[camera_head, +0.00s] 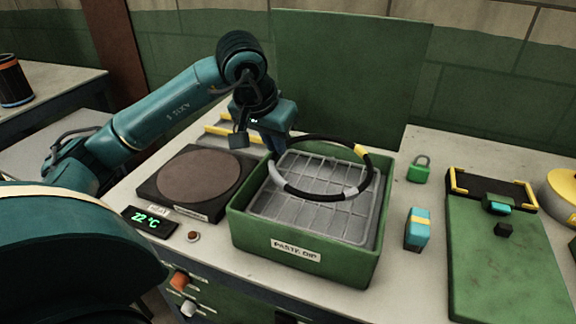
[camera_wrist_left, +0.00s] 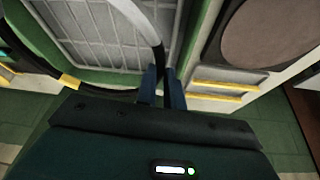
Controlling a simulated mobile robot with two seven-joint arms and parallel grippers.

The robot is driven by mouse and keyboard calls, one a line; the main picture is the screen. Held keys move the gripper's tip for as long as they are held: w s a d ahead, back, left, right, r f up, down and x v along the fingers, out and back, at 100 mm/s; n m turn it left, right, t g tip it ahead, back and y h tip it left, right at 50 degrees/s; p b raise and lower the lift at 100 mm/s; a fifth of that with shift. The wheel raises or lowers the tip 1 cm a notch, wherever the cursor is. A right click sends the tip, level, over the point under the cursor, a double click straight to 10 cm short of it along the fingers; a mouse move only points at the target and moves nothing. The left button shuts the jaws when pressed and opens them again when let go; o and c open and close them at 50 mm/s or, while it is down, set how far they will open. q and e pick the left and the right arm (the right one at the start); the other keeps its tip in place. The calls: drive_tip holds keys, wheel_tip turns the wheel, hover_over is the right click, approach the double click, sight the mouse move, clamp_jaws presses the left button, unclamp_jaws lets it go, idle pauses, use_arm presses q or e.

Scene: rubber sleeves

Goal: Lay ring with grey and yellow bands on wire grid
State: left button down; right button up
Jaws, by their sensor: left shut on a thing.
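My left gripper (camera_head: 277,150) is shut on the ring's back-left side, over the bin's back-left part. In the left wrist view its fingers (camera_wrist_left: 162,88) pinch the black ring (camera_wrist_left: 108,93). My right gripper is not in view.
A round hot plate (camera_head: 198,172) with a temperature display (camera_head: 150,219) stands left of the bin. A green padlock (camera_head: 419,170) and a blue-yellow block (camera_head: 417,230) stand to the right. A green board (camera_head: 500,260) lies farther right.

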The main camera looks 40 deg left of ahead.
use_arm(q)
wheel_tip(320, 180, down, 5)
drive_tip(key=shift+f, duration=0.1)
drive_tip(key=shift+w, duration=0.1)
drive_tip(key=c, duration=1.5)
unclamp_jaws()
drive_tip(key=v, duration=1.2)
